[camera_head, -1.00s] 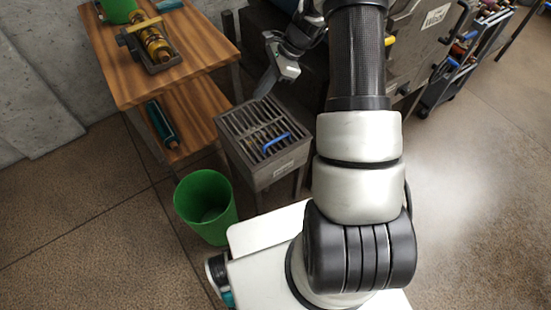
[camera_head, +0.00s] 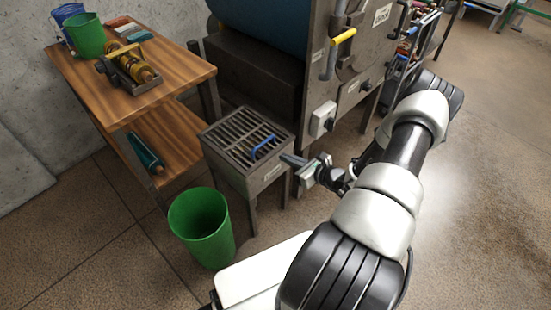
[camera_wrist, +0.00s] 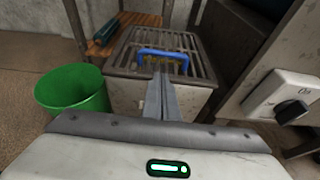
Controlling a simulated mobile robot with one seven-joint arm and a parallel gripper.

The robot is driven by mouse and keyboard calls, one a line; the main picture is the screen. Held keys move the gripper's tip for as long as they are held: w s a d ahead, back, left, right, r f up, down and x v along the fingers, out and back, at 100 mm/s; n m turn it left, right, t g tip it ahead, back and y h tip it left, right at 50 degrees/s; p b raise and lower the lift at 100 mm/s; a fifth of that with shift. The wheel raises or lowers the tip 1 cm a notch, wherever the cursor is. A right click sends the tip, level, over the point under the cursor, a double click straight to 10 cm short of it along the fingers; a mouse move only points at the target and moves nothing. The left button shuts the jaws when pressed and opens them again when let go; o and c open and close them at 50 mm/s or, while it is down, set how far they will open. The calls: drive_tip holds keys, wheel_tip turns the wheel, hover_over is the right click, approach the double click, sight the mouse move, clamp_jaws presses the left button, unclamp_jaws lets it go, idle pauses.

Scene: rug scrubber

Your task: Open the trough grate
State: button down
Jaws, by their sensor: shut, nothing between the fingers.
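The trough (camera_head: 262,182) is a grey metal box on legs beside the wooden bench. Its slatted grate (camera_head: 232,128) lies flat on top. A blue handle (camera_head: 265,148) stands on the grate near its front edge. In the wrist view, the grate (camera_wrist: 200,57) and blue handle (camera_wrist: 163,53) lie straight ahead. My gripper (camera_head: 287,158) is shut and empty, just right of the trough's front. In the wrist view its fingertips (camera_wrist: 161,70) appear just below the handle; I cannot tell whether they touch it.
A green bin (camera_head: 202,228) stands on the floor before the trough; it also shows in the wrist view (camera_wrist: 72,92). The wooden bench (camera_head: 180,70) is at left. The machine panel with a black knob (camera_head: 328,124) rises at right.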

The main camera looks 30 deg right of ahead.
sight(270, 156)
drive_tip(key=b+x, duration=0.1)
drive_tip(key=x, duration=0.8)
drive_tip(key=shift+w+b, duration=0.25)
drive_tip(key=shift+b, duration=0.1)
